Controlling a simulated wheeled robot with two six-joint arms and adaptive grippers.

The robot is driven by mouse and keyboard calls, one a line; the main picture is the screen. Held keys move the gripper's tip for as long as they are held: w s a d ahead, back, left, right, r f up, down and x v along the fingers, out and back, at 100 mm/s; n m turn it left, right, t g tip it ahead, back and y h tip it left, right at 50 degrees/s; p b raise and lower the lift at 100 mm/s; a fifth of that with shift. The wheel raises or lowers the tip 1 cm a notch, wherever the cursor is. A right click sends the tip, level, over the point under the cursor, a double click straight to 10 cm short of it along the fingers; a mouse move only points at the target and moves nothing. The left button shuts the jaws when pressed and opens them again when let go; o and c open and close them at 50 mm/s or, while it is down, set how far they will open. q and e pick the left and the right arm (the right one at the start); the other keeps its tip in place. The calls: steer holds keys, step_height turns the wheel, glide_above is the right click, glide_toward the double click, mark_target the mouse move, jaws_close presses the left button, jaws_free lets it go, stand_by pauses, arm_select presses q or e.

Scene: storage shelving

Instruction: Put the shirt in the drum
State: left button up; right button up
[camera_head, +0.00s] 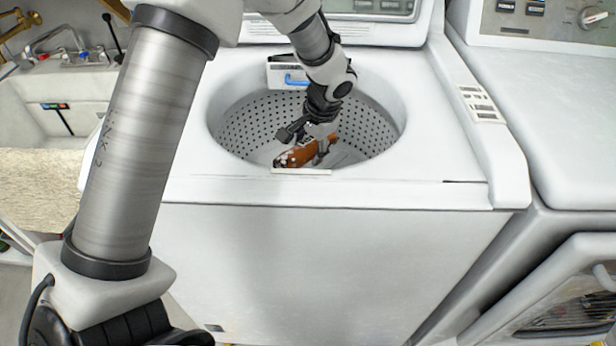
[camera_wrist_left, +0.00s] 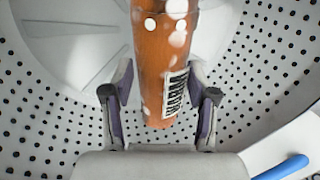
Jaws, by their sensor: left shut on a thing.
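The washer's drum (camera_head: 370,115) is open, with a perforated grey wall; the wrist view shows the same dotted wall (camera_wrist_left: 265,65). My left gripper (camera_head: 308,128) reaches down into the drum opening from above. It is shut on an orange-brown item (camera_head: 297,154) with white spots, held low inside the drum near the front rim. In the left wrist view this item (camera_wrist_left: 160,60) lies between the fingers and bears a black-and-white lettered patch. It looks long and rounded; I cannot tell whether it is the shirt. My right gripper is not in view.
The white washer top (camera_head: 440,120) surrounds the opening. A blue-handled part (camera_head: 296,80) sits at the drum's back rim and also shows in the wrist view (camera_wrist_left: 283,169). A second white machine (camera_head: 550,110) stands at right, a sink (camera_head: 70,90) at left.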

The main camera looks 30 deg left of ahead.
mark_target(309, 164)
arm_select(q)
step_height(309, 164, down, 6)
steer(key=shift+r+b, duration=0.2)
steer(key=shift+b, duration=0.25)
steer(key=shift+w+f, duration=0.1)
steer(key=shift+f+b, duration=0.4)
steer(key=shift+f, duration=0.2)
steer(key=o, duration=1.4)
